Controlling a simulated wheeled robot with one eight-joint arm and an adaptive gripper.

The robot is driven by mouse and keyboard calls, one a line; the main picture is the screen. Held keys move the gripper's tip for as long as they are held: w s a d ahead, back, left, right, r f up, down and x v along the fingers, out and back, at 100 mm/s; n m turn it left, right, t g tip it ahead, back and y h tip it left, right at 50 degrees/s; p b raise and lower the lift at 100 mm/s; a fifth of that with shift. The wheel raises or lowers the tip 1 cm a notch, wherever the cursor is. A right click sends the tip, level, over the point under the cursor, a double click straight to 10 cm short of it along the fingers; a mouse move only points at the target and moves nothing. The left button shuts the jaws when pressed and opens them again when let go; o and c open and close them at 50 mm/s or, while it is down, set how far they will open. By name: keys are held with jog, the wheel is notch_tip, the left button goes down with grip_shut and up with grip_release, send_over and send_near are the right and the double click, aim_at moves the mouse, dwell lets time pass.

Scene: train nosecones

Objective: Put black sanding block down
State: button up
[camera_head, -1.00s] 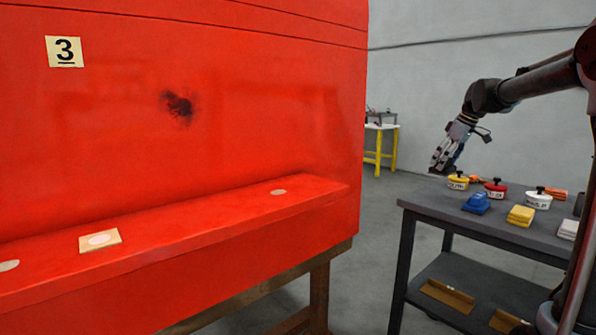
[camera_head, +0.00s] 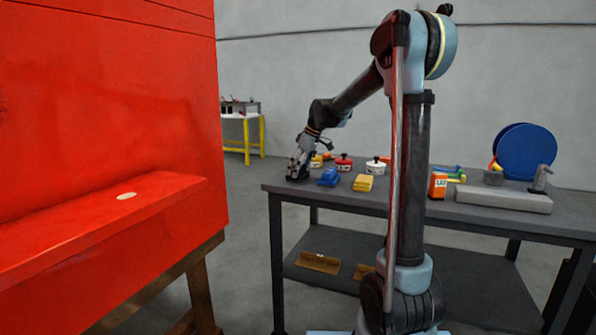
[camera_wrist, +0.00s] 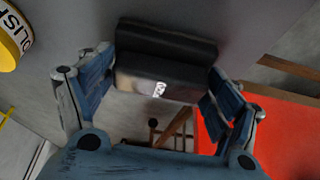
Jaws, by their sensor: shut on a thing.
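The black sanding block (camera_wrist: 165,70) is between the fingers of my gripper (camera_wrist: 155,85) in the wrist view. A small white mark shows on its side. In the head view my gripper (camera_head: 297,168) is at the left end of the grey table (camera_head: 450,215), pointing down, low at the tabletop. The block is dark and hard to make out there. I cannot tell whether it touches the table.
A blue block (camera_head: 328,177) and a yellow block (camera_head: 363,183) lie right of my gripper. Red (camera_head: 343,163) and white (camera_head: 375,166) pots stand behind them. An orange box (camera_head: 438,185) stands farther right. The red nosecone panel (camera_head: 110,130) fills the left.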

jog(key=o, duration=1.2)
jog(key=shift+f, duration=0.1)
jog(key=shift+c, duration=0.2)
jog(key=v, duration=1.2)
jog(key=s+d+f+m+h, duration=0.1)
jog(key=s+d+f+m, duration=0.3)
jog(key=s+f, duration=0.5)
jog(key=s+d+f+m+h, duration=0.1)
jog(key=s+d+f+m, duration=0.4)
jog(key=s, duration=1.2)
jog(key=s+d+f+m+h, duration=0.2)
jog(key=s+d+f+m, duration=0.2)
jog(key=s+d+f, duration=0.7)
notch_tip(320, 180, down, 2)
jog(key=shift+s+f+m+t, duration=0.1)
jog(key=shift+s+m+t, duration=0.25)
jog(key=shift+s, duration=0.6)
